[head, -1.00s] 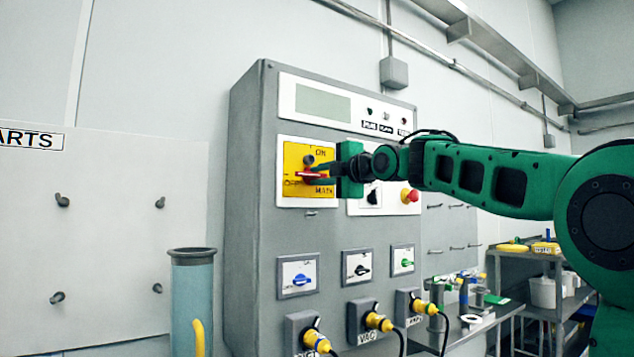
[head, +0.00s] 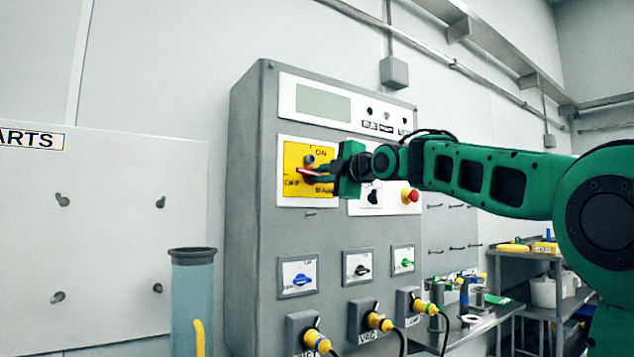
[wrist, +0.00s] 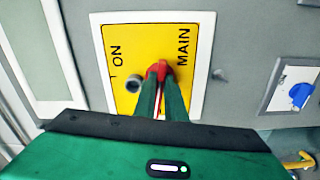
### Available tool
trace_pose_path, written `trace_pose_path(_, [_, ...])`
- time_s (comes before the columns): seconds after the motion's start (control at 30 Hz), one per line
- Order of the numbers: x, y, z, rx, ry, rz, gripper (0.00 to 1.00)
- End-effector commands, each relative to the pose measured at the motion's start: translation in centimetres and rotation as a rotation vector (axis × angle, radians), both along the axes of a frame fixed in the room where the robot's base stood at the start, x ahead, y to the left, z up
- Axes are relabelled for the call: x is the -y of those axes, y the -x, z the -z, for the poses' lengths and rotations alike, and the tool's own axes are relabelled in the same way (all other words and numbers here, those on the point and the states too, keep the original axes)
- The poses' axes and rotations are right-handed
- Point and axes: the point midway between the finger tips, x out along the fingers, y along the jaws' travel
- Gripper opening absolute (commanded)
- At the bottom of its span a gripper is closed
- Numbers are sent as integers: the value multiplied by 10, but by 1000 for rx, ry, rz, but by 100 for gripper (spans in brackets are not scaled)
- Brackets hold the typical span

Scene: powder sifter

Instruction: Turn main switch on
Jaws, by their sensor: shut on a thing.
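The main switch is a red handle (wrist: 160,68) on a yellow plate (head: 294,160) in the upper left of the grey cabinet's front. The plate reads ON at its top, OFF at its left and MAIN at its bottom. My gripper (wrist: 162,84) is shut on the red handle, with its green fingers on either side of it. In the head view the handle shows only partly beside my gripper (head: 322,172) and looks slightly tilted. A small grey peg (wrist: 132,84) sits on the plate near the word ON.
The grey cabinet (head: 250,200) also has a red emergency button (head: 410,196), a blue rotary switch (head: 302,280) and yellow plugs (head: 379,322) below. A blue cylinder (head: 192,300) stands at its left. A shelf rack (head: 530,256) is at the right.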

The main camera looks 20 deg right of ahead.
Motion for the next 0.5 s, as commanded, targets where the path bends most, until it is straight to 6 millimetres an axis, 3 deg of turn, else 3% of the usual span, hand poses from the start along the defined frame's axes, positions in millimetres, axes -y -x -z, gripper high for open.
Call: trace_pose_path(0.5, [0, -1, 5, -157, -451, 1, 0])
